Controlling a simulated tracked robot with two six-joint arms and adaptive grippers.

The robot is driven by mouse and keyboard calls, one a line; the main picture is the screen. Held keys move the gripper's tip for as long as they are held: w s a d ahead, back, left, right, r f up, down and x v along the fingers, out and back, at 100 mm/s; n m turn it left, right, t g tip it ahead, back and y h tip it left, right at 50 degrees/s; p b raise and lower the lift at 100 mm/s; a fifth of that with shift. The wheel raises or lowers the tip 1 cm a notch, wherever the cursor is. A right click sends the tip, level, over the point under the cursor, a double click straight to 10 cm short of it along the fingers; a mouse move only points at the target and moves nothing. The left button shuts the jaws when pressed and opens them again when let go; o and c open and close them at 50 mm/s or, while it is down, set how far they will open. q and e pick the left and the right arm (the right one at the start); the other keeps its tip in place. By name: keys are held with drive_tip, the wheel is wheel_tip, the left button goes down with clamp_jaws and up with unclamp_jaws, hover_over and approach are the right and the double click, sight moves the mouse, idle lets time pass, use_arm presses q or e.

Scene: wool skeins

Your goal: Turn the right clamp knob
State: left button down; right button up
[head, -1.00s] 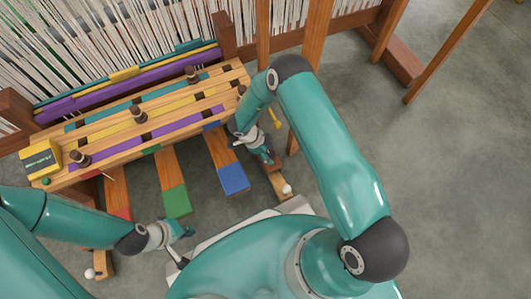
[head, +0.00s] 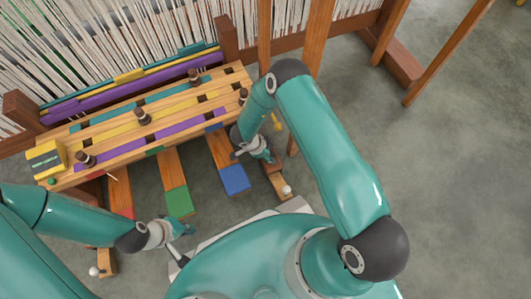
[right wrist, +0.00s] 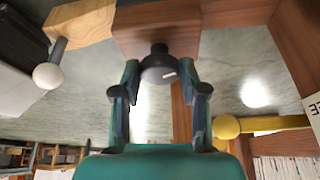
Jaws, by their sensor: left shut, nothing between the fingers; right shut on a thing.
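In the right wrist view, a dark round knob (right wrist: 158,64) with a small white mark sits at the end of a brown wooden block (right wrist: 160,32). My right gripper (right wrist: 160,90) is shut on this knob, with one finger on either side. In the head view, my right gripper (head: 266,156) is beside the right end of the wooden bench, above the floor-level beam; the knob is too hidden there to make out. My left gripper (head: 188,230) is shut and empty at the lower left, apart from the bench.
The slotted bench (head: 165,106) carries several dark pegs and a yellow block (head: 46,158). Coloured pedals, including a blue one (head: 234,180), lie below. A yellow handle (right wrist: 226,126) is close to my right gripper. A white ball (head: 287,189) is nearby.

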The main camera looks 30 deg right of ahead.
drive_tip(key=n, duration=0.1)
drive_tip(key=n+t+p, duration=0.1)
drive_tip(key=shift+s+d+r+n, duration=0.1)
drive_tip(key=shift+s+d+n, duration=0.1)
drive_tip(key=shift+n, duration=0.2)
drive_tip(key=n+t+p, duration=0.1)
drive_tip(key=n, duration=0.2)
drive_tip(key=shift+n, duration=0.3)
drive_tip(key=n+t+y, duration=0.1)
drive_tip(key=n, duration=0.3)
drive_tip(key=shift+d+t, duration=0.1)
drive_tip(key=shift+t, duration=0.3)
drive_tip(key=shift+w+n+t+y, duration=0.1)
drive_tip(key=shift+n+t+y, duration=0.45)
drive_tip(key=shift+n, duration=1.45)
drive_tip(key=o, duration=1.1)
drive_tip(key=v, duration=1.2)
drive_tip(key=shift+d, duration=0.1)
